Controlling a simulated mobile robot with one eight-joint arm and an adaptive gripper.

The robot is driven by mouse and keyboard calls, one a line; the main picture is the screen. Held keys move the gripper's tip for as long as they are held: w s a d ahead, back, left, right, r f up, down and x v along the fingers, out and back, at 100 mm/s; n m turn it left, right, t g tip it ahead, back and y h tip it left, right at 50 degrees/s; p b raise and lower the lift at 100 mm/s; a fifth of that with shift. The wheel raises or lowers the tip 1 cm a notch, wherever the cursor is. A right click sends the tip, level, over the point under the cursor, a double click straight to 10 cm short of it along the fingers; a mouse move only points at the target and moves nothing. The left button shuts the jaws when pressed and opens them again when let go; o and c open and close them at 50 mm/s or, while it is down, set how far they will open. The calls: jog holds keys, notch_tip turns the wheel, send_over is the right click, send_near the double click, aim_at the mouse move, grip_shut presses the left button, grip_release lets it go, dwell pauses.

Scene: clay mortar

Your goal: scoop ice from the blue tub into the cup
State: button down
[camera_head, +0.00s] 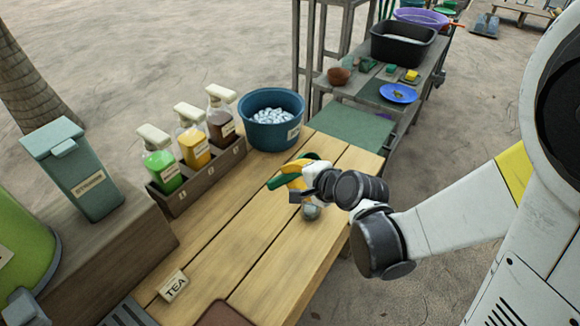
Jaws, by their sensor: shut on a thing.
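The blue tub (253,134) stands on the far end of the wooden table, filled with pale ice (272,117). My gripper (291,182) is right of the table's middle, nearer to me than the tub and apart from it. It is shut on a green and yellow object (282,181), perhaps the scoop; the fingers hide part of it. A small grey, shiny piece (311,212) shows just below my gripper; I cannot tell whether it belongs to the held object. A dark green rounded edge (311,156) shows behind my gripper, mostly hidden. I cannot make out the cup for certain.
A rack (205,174) with green, yellow and brown pump bottles stands left of the tub. A teal canister (82,178) and a TEA sign (173,285) are at left. The table's middle is clear.

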jog(key=g+p, duration=0.1)
jog(key=p, duration=0.1)
jog(key=g+h+p, duration=0.1)
jog(key=p, duration=0.1)
jog(key=w+r+g+h+p, duration=0.1)
jog(key=p, duration=0.1)
jog(key=shift+a+g, duration=0.3)
jog(key=shift+a, duration=0.05)
jog(key=g+h+p, duration=0.1)
jog(key=p, duration=0.1)
jog(key=g+h+p, duration=0.1)
jog(key=g, duration=0.1)
jog(key=shift+w+a+f+p, duration=0.1)
jog(key=shift+w+a+p, duration=0.05)
jog(key=shift+w+p, duration=0.2)
jog(key=shift+r+g+h+p, duration=0.35)
jog(key=shift+g+h+p, duration=0.05)
jog(key=shift+g, duration=0.2)
jog(key=shift+r+g+h, duration=0.35)
jog(key=shift+g+h, duration=0.15)
jog(key=shift+g, duration=0.4)
